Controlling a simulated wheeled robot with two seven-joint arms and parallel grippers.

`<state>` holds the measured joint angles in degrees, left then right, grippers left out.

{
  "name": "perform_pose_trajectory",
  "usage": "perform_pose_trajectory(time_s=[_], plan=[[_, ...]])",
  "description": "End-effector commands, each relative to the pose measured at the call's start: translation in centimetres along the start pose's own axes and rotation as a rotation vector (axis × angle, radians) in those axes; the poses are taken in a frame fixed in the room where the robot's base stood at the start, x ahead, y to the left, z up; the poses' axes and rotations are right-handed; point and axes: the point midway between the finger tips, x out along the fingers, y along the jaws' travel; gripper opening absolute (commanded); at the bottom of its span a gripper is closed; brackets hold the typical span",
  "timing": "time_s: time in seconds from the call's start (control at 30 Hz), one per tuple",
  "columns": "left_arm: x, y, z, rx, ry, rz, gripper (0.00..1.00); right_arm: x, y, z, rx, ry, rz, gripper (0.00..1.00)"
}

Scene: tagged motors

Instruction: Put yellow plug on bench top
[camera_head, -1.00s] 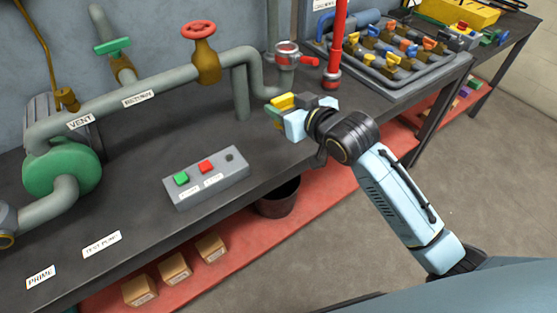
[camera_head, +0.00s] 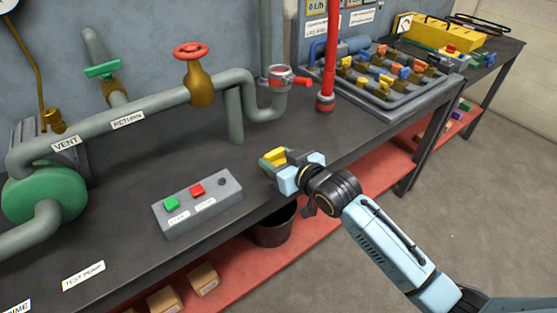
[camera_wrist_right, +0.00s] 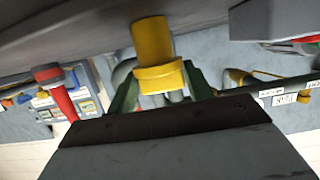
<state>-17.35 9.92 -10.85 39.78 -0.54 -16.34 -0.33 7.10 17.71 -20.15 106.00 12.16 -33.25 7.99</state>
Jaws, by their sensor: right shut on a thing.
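The yellow plug (camera_head: 275,157) is held in my right gripper (camera_head: 280,163), just above the front part of the dark bench top (camera_head: 130,225). In the right wrist view the yellow plug (camera_wrist_right: 155,55) has a round stem and a wider collar. The fingers of my right gripper (camera_wrist_right: 158,90) close on it from both sides. I cannot tell whether the plug touches the bench. My left gripper is not in view.
A grey button box (camera_head: 198,203) stands left of my right gripper. Pipes with a red valve wheel (camera_head: 191,50) run behind. A rack of valves (camera_head: 385,75) is at the back right. A dark bucket (camera_head: 273,228) sits on the red lower shelf. Bench around the plug is clear.

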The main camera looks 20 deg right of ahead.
Motion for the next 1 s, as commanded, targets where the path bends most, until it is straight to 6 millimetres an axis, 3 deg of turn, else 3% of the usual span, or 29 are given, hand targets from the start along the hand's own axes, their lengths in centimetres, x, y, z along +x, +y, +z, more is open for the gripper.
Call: perform_pose_trajectory(time_s=[0.17,0.2,0.33,0.67,0.77,0.87,1.0], plan=[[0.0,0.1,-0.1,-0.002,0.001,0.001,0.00,0.1,0.0,0.2,0.000,0.000,0.000,0.28],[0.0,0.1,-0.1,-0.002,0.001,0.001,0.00,0.1,0.0,0.2,0.000,-0.001,0.000,0.56],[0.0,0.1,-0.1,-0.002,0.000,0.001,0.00,0.1,0.0,0.2,0.000,-0.001,0.000,0.73],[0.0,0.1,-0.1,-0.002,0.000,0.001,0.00,0.0,0.0,-0.1,0.000,0.001,0.000,0.73],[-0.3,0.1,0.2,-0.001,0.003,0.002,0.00,-1.1,0.0,-0.1,0.000,-0.001,0.000,0.73],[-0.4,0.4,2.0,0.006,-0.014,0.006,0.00,-2.9,0.0,-0.1,-0.001,-0.003,0.000,0.73],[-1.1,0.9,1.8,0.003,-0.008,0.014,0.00,-6.1,0.0,-0.1,0.000,-0.004,0.000,0.73]])
